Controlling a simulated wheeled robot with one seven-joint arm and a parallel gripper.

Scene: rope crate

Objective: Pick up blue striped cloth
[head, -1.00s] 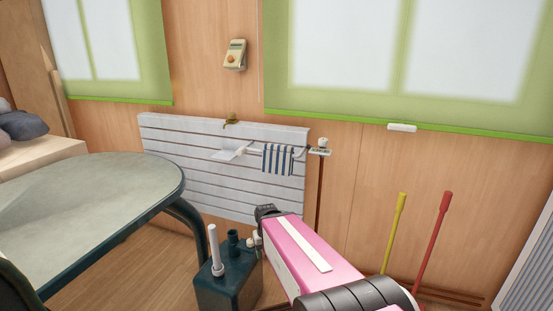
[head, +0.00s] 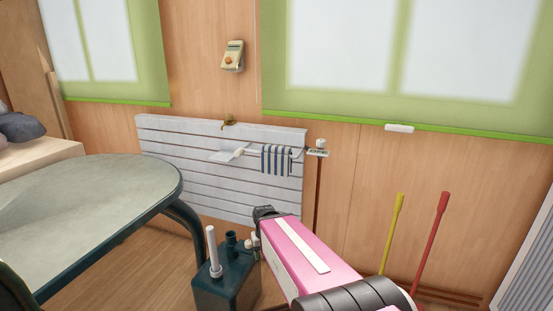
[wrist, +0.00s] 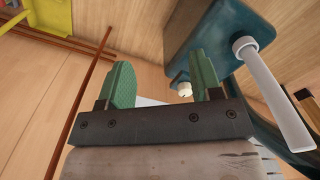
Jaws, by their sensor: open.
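The blue striped cloth (head: 276,160) is blue and white. It hangs over a rail on the white slatted panel against the wall in the head view. It does not show in the wrist view. My gripper (wrist: 160,88) is open, with two green fingers spread apart and nothing seen between them. In the head view the pink arm reaches toward the panel, and its end is low, below and in front of the cloth, apart from it. The fingers are hidden or too small to make out there.
A dark teal box (head: 226,280) with a white upright handle (head: 213,250) stands close left of my arm; it also shows near the fingers in the wrist view (wrist: 205,45). A grey-topped table (head: 90,215) is at left. Yellow (head: 391,235) and red (head: 431,240) poles lean at right.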

